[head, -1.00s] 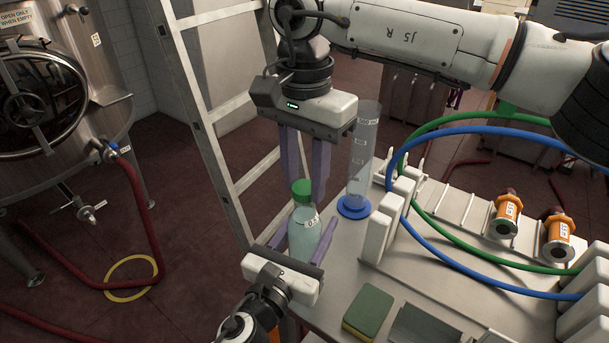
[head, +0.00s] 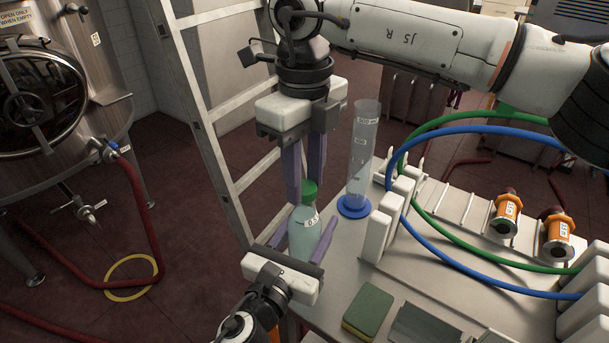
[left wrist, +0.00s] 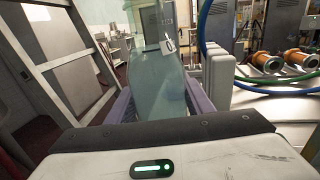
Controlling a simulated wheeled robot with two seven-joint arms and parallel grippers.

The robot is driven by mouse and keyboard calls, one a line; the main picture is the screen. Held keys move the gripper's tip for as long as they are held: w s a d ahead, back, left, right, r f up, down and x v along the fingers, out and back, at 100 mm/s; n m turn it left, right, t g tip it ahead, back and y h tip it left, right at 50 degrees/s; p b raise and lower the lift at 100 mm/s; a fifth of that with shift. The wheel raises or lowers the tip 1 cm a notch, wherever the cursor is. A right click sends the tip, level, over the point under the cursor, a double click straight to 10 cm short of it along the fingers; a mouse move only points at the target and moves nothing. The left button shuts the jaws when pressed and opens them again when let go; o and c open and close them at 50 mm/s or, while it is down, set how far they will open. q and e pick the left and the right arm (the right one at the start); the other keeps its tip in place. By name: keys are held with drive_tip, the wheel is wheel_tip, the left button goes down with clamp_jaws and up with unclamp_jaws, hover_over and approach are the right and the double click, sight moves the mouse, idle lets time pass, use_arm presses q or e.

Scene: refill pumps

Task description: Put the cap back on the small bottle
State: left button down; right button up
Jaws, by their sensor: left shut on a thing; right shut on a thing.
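The small bottle (head: 305,236) is pale, clear and upright, with a printed label on its shoulder. My left gripper (head: 305,238) is shut on its body; in the left wrist view the bottle (left wrist: 150,85) stands between the two purple fingers. The green cap (head: 309,190) sits at the top of the bottle's neck. My right gripper (head: 307,182) points straight down from above, its purple fingers shut on the cap. The fingers partly hide the cap, and I cannot tell how tightly it is seated on the neck.
A tall clear cylinder with a blue base (head: 354,207) stands just right of the bottle. White blocks (head: 378,235), blue and green hoses and orange fittings (head: 507,212) are on the bench further right. A green-yellow sponge (head: 369,310) lies in front. A ladder (head: 205,125) stands behind left.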

drive_tip(key=m, duration=0.9)
drive_tip(key=o, duration=1.3)
drive_tip(key=shift+c, duration=0.2)
drive_tip(key=shift+r, duration=0.1)
wheel_tip(320, 180, up, 12)
use_arm(q)
drive_tip(key=c, duration=0.8)
unclamp_jaws()
